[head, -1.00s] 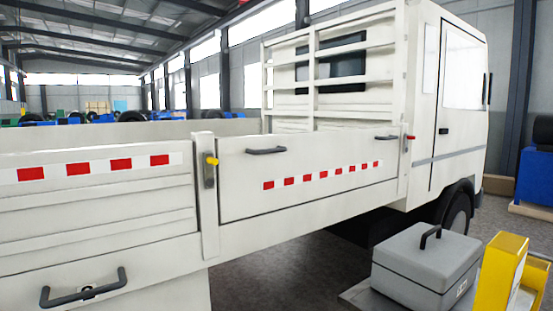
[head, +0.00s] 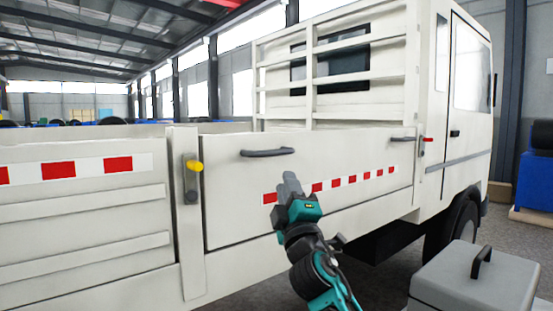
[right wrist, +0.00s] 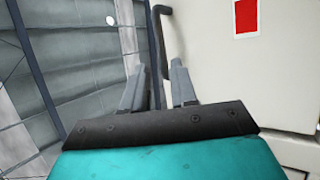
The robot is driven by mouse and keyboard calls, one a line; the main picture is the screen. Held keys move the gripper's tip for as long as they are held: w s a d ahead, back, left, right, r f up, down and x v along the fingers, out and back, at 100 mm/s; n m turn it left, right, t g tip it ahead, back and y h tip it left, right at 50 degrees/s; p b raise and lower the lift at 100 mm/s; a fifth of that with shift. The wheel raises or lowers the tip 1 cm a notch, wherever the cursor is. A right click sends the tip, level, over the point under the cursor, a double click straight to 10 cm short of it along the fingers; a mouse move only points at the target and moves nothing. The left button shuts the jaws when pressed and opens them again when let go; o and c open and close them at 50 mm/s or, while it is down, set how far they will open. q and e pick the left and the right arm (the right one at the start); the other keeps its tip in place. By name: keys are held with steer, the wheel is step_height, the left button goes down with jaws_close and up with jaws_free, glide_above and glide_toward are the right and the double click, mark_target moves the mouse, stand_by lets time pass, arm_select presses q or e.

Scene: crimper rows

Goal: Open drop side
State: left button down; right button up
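The truck's cream drop side (head: 235,200) is upright between two posts, with a red-and-white strip along it. A dark bar handle (head: 267,152) is on its upper left, and another dark handle (head: 402,138) is near its right end. My right gripper (head: 291,178) is in front of the panel, just below the left handle. In the right wrist view my right gripper's fingers (right wrist: 158,70) are apart, with the handle (right wrist: 161,25) ahead of the gap. My left gripper is out of view.
A grey toolbox (head: 465,280) with a dark handle stands at the lower right. The truck's cab (head: 462,120) and front wheel (head: 460,225) are at the right. Another cream side panel (head: 80,225) continues at the left. Grey floor shows under the truck.

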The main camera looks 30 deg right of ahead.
mark_target(276, 153)
steer(key=p+x, duration=0.1)
steer(key=x, duration=1.1)
steer(key=shift+c, duration=0.2)
jaws_close()
